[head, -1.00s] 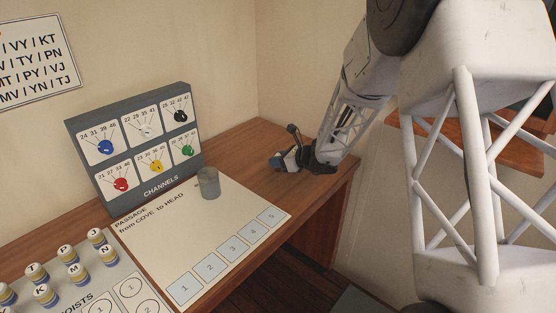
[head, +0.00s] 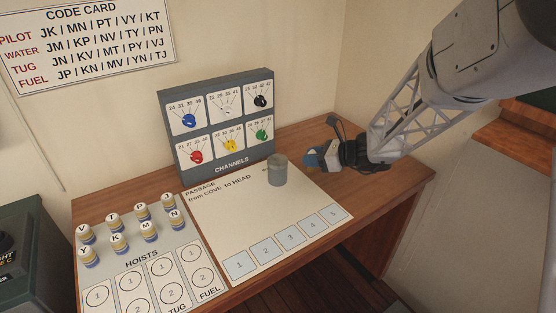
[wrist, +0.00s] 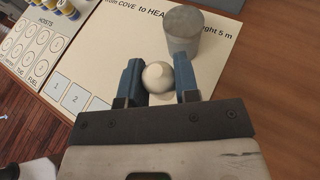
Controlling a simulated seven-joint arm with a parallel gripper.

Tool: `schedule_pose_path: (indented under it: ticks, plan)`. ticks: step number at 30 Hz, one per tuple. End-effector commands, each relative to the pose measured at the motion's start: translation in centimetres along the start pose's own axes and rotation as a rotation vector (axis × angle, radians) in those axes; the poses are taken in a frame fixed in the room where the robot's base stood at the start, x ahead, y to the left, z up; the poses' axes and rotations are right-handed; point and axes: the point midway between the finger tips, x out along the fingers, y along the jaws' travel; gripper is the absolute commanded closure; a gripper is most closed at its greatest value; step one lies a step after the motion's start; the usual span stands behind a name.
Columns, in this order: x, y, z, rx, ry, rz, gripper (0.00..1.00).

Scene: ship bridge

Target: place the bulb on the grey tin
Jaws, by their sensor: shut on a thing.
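The grey tin (head: 277,171) stands upright on the white passage sheet, in front of the channels panel. My gripper (head: 314,160) is just right of the tin in the head view, apart from it. In the wrist view its blue fingers (wrist: 160,80) are shut on the bulb (wrist: 158,75), a pale round thing with its rounded end showing. The tin (wrist: 184,34) shows beyond the fingers there, slightly right of the bulb. The bulb is not clearly seen in the head view, and its other end is hidden.
The channels panel (head: 218,120) with coloured knobs stands behind the sheet (head: 235,215). Several lettered hoist pieces (head: 120,243) stand on the hoists board (head: 140,262) at left. The numbered squares on the sheet are clear. A code card (head: 90,45) hangs on the wall.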

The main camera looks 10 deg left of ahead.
Motion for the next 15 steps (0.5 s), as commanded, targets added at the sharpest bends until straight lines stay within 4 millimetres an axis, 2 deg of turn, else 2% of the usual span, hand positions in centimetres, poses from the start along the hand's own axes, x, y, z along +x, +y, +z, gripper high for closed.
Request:
schedule_pose_path:
  ticks: [1, 6, 10, 15]
  plan:
    - [0.3, 1.4, 0.9, -0.015, -0.001, 0.031, 0.93]
    - [1.2, 5.5, 2.7, -0.048, 0.005, 0.125, 0.93]
    - [1.4, 7.6, 3.6, -0.066, 0.009, 0.173, 0.93]
    - [1.6, 8.9, 4.0, -0.075, 0.013, 0.203, 0.93]
